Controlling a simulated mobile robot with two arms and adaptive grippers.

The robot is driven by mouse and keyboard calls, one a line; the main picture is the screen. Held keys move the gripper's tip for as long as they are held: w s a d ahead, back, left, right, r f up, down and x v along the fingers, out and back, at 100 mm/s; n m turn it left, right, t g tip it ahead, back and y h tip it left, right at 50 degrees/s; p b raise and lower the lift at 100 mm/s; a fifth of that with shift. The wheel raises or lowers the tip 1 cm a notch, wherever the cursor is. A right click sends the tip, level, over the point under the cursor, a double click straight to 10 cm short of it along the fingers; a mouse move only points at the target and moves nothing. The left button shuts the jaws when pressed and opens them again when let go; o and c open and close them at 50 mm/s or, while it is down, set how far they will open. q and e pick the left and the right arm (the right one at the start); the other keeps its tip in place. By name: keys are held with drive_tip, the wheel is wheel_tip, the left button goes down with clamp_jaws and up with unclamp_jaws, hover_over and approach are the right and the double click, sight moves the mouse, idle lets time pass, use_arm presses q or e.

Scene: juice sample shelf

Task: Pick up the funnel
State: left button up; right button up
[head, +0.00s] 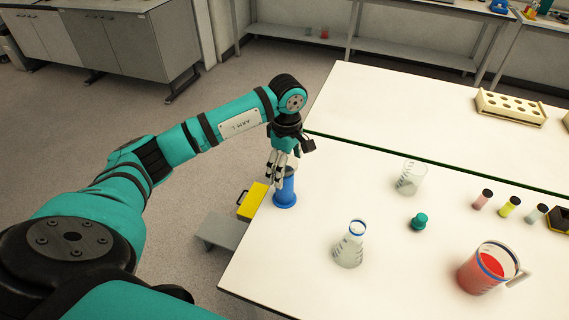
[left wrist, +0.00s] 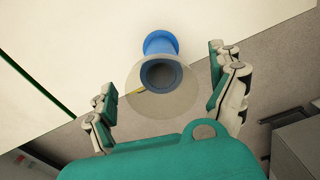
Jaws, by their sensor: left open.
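The funnel (left wrist: 183,102) shows in the left wrist view as a translucent grey cone. It stands in or on a blue stand (left wrist: 160,41), with a blue ring showing through its middle. In the head view the blue stand (head: 285,197) is near the left edge of the white table, and the funnel is mostly hidden by my fingers. My left gripper (head: 279,180) is above and around the funnel from above. In the left wrist view its fingers (left wrist: 168,98) are spread on both sides of the cone, with gaps, holding nothing. My right gripper is out of view.
On the table (head: 330,250) are an Erlenmeyer flask (head: 349,246), a beaker (head: 410,178), a teal stopper (head: 419,221), several small vials (head: 509,207) and a jug of red liquid (head: 482,270). A yellow box (head: 252,201) is beside the table's left edge. A wooden rack (head: 511,108) stands farther back.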

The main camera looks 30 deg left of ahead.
use_arm(q)
drive_tip(key=c, duration=1.1)
drive_tip(key=shift+r, duration=0.35)
wheel_tip(320, 180, up, 9)
drive_tip(key=b, duration=0.3)
drive_tip(key=shift+f, duration=0.2)
drive_tip(key=shift+r, duration=0.4)
drive_tip(key=shift+f+b, duration=0.1)
drive_tip(key=shift+b, duration=0.2)
